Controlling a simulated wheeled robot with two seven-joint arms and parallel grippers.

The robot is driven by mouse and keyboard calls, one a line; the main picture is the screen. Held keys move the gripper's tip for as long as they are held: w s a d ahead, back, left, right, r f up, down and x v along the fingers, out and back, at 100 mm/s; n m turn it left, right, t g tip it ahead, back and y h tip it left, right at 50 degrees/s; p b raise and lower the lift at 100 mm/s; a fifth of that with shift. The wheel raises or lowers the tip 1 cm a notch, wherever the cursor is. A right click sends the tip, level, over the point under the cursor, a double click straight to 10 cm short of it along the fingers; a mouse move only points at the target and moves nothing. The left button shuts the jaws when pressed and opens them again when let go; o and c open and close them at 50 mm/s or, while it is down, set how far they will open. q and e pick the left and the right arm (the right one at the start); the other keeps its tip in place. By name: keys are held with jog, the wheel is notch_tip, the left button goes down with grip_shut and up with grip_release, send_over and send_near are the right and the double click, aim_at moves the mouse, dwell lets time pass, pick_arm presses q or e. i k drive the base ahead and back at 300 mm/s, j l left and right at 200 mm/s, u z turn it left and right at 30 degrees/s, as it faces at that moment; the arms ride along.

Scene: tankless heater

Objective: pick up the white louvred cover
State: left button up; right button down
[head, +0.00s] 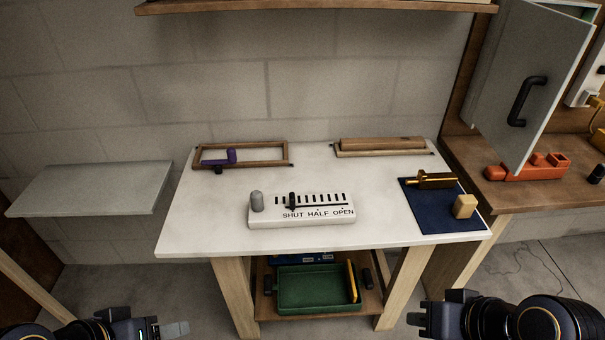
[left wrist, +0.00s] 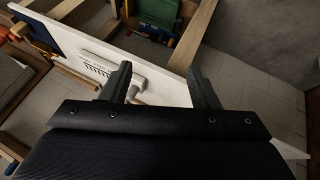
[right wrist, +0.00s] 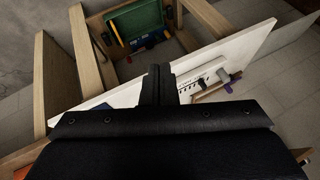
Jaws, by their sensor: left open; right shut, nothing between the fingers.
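The white louvred cover (head: 315,213) lies on the white tabletop, with a row of dark slots, a black slider, a grey knob on its left end and the words SHUT, HALF, OPEN. It also shows in the left wrist view (left wrist: 93,68) and the right wrist view (right wrist: 199,80), partly behind fingers in each. My left gripper (head: 158,329) is open and empty, low in front of the table at the left; its spread fingers show in the left wrist view (left wrist: 163,88). My right gripper (head: 420,320) is shut and empty, in front of the table at the right. Both are apart from the cover.
Behind the cover are a wooden frame (head: 260,163) with a purple piece and a wooden roller (head: 381,144). A blue mat (head: 432,207) holds a brass part and a tan block. A green bin (head: 300,288) sits below. A grey cabinet door (head: 520,85) hangs open at right.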

aim_at(334, 209)
jog(key=i+l+u, duration=0.4)
jog(key=i, duration=0.2)
jog(key=u, duration=1.25)
